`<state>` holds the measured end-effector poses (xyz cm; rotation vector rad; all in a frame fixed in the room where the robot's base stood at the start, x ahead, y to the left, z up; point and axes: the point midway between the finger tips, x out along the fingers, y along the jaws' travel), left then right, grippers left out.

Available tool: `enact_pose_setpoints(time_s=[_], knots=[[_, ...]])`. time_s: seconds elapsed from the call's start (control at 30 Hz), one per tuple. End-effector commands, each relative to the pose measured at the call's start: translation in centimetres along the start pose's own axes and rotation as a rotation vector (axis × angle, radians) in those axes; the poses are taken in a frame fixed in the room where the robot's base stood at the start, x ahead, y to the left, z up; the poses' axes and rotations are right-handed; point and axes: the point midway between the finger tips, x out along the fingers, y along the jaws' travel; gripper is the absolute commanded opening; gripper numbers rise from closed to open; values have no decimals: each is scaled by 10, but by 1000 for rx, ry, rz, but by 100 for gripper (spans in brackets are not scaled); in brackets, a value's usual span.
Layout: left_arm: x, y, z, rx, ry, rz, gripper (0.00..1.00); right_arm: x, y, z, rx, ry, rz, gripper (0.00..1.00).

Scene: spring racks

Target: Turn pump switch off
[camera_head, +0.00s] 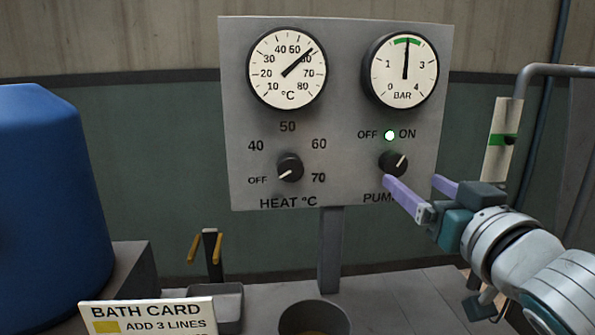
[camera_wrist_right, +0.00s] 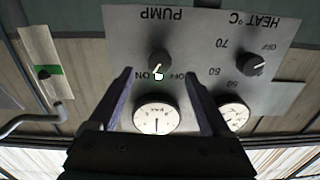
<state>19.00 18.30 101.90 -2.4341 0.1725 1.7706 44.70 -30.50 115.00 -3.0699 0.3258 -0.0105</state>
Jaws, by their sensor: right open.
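The pump switch (camera_head: 393,163) is a black round knob low on the right of the grey panel, its pale pointer aimed up and right toward ON. A lit lamp (camera_head: 389,135) with a green rim sits above it between OFF and ON. My right gripper (camera_head: 412,181) is open, with its purple fingers apart just in front of and below the knob. In the right wrist view, upside down, the knob (camera_wrist_right: 160,63) shows between the open fingertips (camera_wrist_right: 157,68), and the gripper holds nothing. Contact with the knob cannot be told. My left gripper is not in view.
The panel (camera_head: 340,110) also carries a temperature gauge (camera_head: 287,69), a pressure gauge (camera_head: 404,70) near 2 bar, and a heat knob (camera_head: 289,168) pointing to OFF. A blue tank (camera_head: 45,190) stands left; a bath card (camera_head: 150,318) and a round container (camera_head: 315,318) are below.

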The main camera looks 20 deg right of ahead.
Motion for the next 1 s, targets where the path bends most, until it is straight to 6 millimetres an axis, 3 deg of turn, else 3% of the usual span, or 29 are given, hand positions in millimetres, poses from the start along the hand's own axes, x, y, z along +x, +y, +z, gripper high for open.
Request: enact_pose_setpoints(time_s=[0.2, 0.43, 0.83, 1.0], knots=[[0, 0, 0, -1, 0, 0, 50, 42, 0, -1, -2, 0, 1, 82], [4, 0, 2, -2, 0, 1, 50, 72, 0, 0, -2, 0, 1, 82], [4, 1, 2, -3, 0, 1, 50, 80, 0, 0, -2, -2, 1, 82], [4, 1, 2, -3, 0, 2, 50, 80, 0, 0, -2, -2, 1, 65]])
